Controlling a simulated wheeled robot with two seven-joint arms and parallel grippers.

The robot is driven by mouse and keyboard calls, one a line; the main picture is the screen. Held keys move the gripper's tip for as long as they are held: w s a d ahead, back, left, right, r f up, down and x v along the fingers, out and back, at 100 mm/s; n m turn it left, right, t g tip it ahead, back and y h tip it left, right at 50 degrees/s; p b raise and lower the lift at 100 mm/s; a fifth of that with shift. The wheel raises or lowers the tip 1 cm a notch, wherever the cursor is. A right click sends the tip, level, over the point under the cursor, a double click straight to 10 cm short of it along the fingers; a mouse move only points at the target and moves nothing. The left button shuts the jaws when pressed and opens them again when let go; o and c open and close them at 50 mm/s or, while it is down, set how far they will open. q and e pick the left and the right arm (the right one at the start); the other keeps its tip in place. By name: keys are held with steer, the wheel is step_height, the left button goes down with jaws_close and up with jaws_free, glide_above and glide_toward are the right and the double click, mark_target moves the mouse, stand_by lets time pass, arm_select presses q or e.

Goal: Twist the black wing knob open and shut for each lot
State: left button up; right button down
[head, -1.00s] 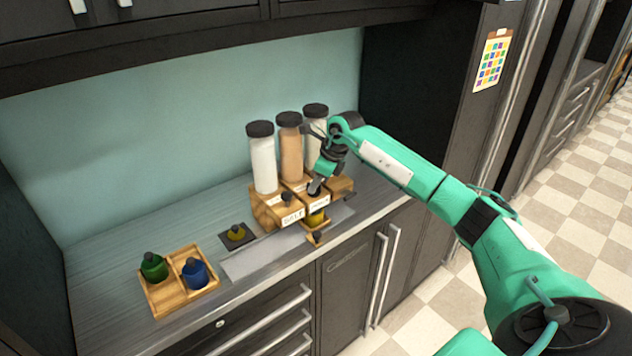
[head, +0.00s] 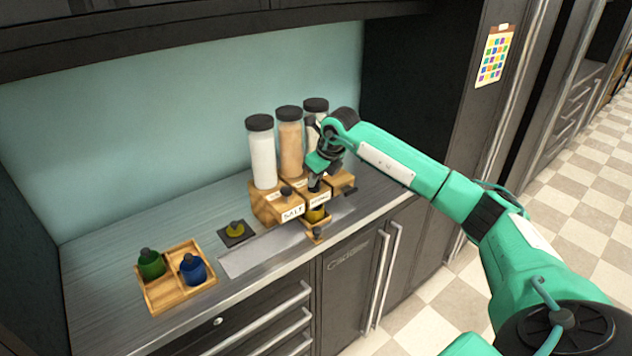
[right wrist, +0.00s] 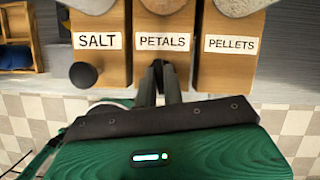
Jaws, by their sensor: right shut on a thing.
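Three wooden dispenser blocks stand on the counter, labelled SALT (right wrist: 100,41), PETALS (right wrist: 163,41) and PELLETS (right wrist: 230,45) in the right wrist view. Each has a clear jar above. My right gripper (head: 315,184) is shut at the front of the PETALS block; its fingers also show in the right wrist view (right wrist: 160,76). The wing knob between them is hidden. A yellow pot (head: 316,214) sits below the PETALS block on a small wooden holder (head: 317,228). My left gripper is not in view.
A wooden tray (head: 166,307) at the left holds a green pot (head: 151,265) and a blue pot (head: 193,270). A bare grey strip (head: 262,250) lies along the front of the counter.

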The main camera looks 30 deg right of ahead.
steer(key=m+h+b, duration=0.1)
steer(key=m, duration=0.1)
steer(key=m+h+b, duration=0.1)
steer(key=m+b, duration=0.1)
steer(key=m, duration=0.1)
steer(key=shift+a+f+m, duration=0.1)
steer(key=shift+a+m, duration=0.05)
steer(key=shift+m, duration=0.15)
steer(key=shift+m+h+b, duration=0.7)
steer(key=shift+m+b, duration=0.1)
steer(key=shift+m, duration=1)
steer(key=c, duration=1.5)
jaws_free()
steer(key=shift+g, duration=0.3)
steer(key=shift+r, duration=0.2)
